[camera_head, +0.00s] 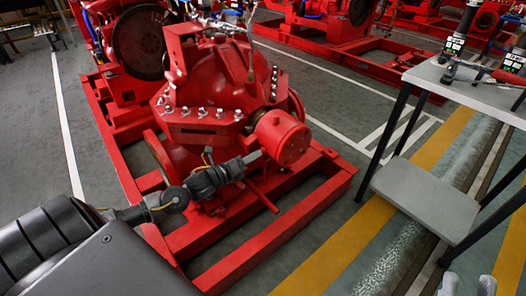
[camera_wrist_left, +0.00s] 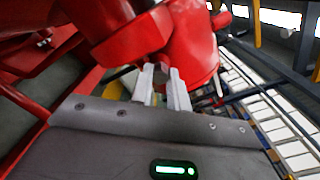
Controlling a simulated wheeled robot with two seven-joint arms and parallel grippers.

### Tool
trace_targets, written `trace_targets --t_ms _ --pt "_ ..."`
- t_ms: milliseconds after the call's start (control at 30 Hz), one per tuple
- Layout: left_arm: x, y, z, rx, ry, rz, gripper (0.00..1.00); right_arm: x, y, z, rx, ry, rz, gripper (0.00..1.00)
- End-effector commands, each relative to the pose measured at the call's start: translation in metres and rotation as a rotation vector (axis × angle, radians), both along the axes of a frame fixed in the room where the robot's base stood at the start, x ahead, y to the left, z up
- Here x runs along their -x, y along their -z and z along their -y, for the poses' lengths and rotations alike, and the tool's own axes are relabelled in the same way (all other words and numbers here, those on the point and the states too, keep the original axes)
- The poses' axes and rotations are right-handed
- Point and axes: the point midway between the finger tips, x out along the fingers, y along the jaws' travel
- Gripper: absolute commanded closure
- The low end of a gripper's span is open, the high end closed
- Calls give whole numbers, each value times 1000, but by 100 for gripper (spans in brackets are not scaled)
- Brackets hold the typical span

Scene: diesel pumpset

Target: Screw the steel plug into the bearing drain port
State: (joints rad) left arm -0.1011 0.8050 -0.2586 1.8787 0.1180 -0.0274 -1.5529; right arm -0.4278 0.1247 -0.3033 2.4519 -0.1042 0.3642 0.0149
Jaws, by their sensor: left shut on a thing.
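The red pump's bearing housing (camera_head: 282,137) sticks out towards the front right as a short cylinder. My left gripper (camera_head: 256,157) reaches in from the lower left, its tips close against the housing's lower left side. In the left wrist view my left gripper (camera_wrist_left: 161,82) has its two pale fingers close together just under red metal. A small grey piece shows between the tips, probably the steel plug (camera_wrist_left: 160,76). The drain port is hidden, so I cannot tell whether the plug touches or sits in it. My right gripper (camera_head: 468,285) shows only two pale fingertips, apart and empty, at the bottom right edge.
The red base frame (camera_head: 285,230) runs below the left arm. A grey bench (camera_head: 465,88) with a lower shelf (camera_head: 425,198) stands at the right, holding bottles and tools. Floor between the frame and bench is clear. More red pumpsets stand behind.

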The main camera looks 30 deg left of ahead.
Motion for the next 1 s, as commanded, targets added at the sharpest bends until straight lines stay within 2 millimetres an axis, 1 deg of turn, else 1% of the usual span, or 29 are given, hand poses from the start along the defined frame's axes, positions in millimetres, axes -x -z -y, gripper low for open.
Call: trace_targets --t_ms 33,100,233,1000 --pt "0 -1 0 -83 0 26 100 0 0 0 0 0 0 64" --pt "0 -1 0 -196 0 60 100 0 0 0 0 0 0 64" --pt "0 -1 0 -309 0 94 100 0 0 0 0 0 0 64" --pt "-1 -1 0 -322 0 99 100 0 -2 0 0 0 0 64"
